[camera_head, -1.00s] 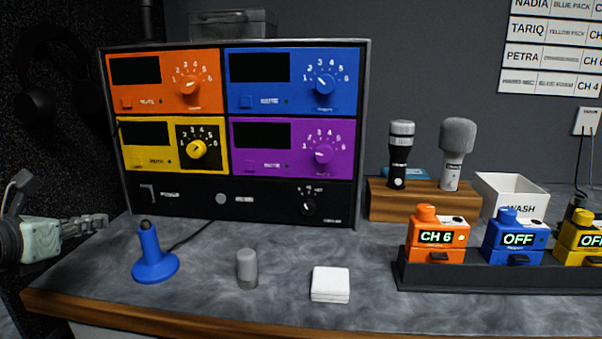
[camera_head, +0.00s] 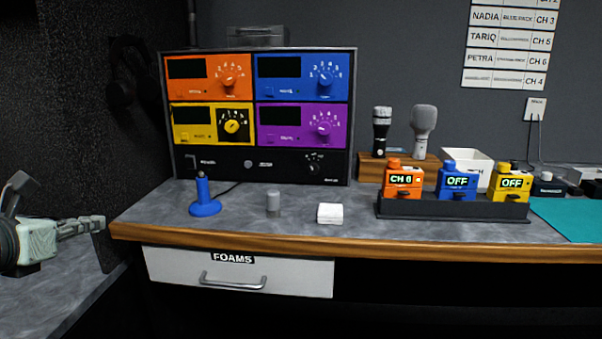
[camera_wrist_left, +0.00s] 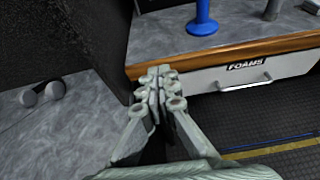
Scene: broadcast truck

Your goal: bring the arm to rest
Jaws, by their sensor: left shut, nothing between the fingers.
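My left gripper (camera_head: 84,228) is at the left edge of the head view, left of the desk's front corner. It also shows in the left wrist view (camera_wrist_left: 156,82), with its fingers together and nothing between them. It is apart from the desk (camera_head: 340,236) and over the space beside the desk's left end. My right gripper is in neither view now.
A blue stand (camera_head: 204,200), a grey cylinder (camera_head: 273,205) and a white pad (camera_head: 330,213) are on the desk. A rack (camera_head: 252,165) of coloured units stands behind. A black tray (camera_head: 450,209) holds several packs. The FOAMS drawer (camera_head: 170,265) is shut.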

